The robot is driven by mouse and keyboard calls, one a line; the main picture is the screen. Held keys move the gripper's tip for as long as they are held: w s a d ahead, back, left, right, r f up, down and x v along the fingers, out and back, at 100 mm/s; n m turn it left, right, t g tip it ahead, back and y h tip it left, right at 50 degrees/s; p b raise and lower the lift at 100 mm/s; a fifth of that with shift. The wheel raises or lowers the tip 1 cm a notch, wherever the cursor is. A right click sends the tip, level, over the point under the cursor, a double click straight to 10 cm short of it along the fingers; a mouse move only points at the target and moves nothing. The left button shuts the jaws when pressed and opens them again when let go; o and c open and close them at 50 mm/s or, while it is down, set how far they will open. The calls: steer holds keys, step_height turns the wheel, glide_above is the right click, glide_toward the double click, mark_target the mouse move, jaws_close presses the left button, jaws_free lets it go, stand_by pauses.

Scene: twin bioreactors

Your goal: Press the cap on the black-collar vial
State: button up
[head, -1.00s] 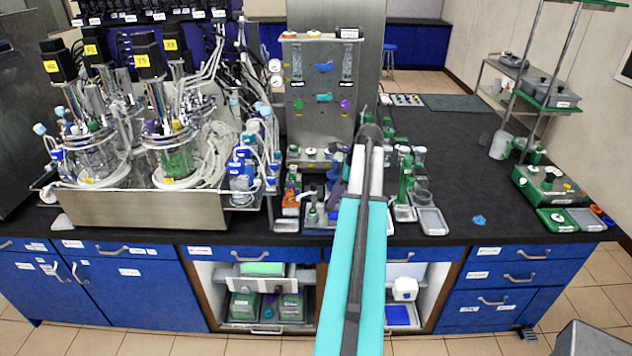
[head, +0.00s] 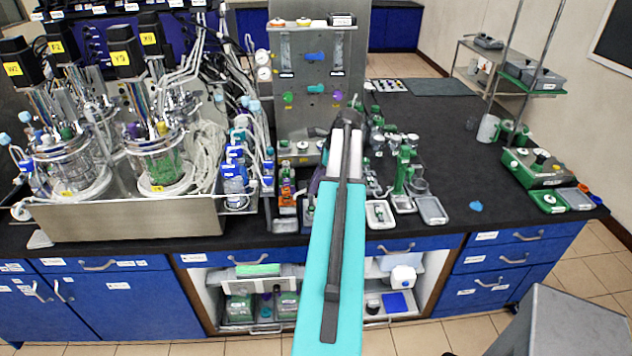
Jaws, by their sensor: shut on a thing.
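My teal arm (head: 330,260) reaches up the middle of the head view, over the front of the black bench. My gripper is hidden behind the arm's far end, so its fingers and anything between them do not show. A small pale tray (head: 370,218) just right of the arm holds a small upright item with green on it (head: 380,211), too small to identify. I cannot pick out the black-collar vial or its cap. Part of the bench front is hidden behind my arm.
The twin bioreactors stand in a steel tray (head: 130,222) at left. A steel panel (head: 315,75) stands behind my arm. A green stand (head: 404,170) and a grey tray (head: 432,210) are at right.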

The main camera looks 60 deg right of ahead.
steer(key=shift+f, duration=0.2)
steer(key=shift+s+f+b, duration=0.1)
steer(key=shift+f+b, duration=1.85)
steer(key=shift+f, duration=1.1)
steer(key=shift+p, duration=0.6)
steer(key=shift+d+f+p, duration=0.1)
steer(key=shift+f+p, duration=0.05)
steer(key=shift+p, duration=0.35)
stand_by(1.7)
steer(key=o, duration=1.6)
steer(key=shift+c, duration=0.2)
step_height(320, 180, up, 7)
steer(key=p, duration=0.5)
